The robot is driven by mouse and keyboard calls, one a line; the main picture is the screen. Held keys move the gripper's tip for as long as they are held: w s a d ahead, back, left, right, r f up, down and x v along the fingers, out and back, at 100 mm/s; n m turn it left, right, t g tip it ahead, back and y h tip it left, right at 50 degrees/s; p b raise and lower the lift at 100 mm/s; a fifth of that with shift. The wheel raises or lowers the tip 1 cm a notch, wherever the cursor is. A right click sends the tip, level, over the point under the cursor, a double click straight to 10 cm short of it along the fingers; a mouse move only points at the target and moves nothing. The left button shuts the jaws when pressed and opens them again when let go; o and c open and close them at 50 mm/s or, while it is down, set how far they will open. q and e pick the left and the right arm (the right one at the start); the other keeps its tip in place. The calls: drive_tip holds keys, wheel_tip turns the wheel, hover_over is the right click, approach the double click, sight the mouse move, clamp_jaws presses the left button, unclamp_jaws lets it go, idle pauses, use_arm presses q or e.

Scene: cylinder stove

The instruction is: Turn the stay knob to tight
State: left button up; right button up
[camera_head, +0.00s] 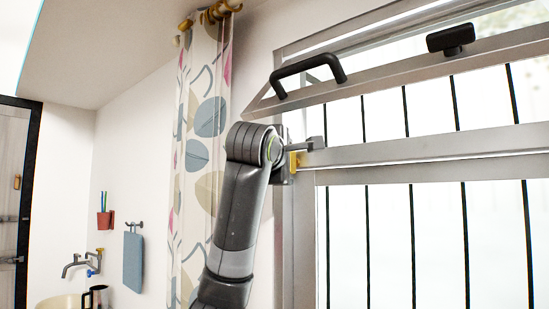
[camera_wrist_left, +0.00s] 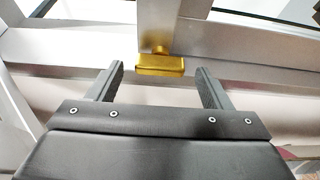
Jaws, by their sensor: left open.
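A gold stay knob (camera_wrist_left: 160,64), a flat block on a short stem, sits on the metal window frame in the left wrist view. In that picture it lies between my left gripper's (camera_wrist_left: 160,69) spread fingertips, which do not visibly touch it. The jaws are open and empty. In the head view my left gripper (camera_head: 304,146) is at the left end of the window's crossbar, and a small gold piece (camera_head: 294,162) shows beside it, partly hidden by my wrist. My right gripper is in neither view.
A tilted window sash (camera_head: 390,80) with a black handle (camera_head: 308,70) and a black knob (camera_head: 451,38) is above my gripper. Dark vertical bars stand behind the window. A patterned curtain (camera_head: 205,130) hangs left, near my arm.

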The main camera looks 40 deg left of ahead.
use_arm(q)
drive_tip(key=b+v, duration=1.4)
drive_tip(key=v, duration=0.2)
drive_tip(key=shift+s, duration=0.25)
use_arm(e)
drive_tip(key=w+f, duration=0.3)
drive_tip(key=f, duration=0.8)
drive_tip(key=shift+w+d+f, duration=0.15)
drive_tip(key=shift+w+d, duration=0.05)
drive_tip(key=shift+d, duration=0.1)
use_arm(q)
drive_tip(key=shift+r, duration=0.1)
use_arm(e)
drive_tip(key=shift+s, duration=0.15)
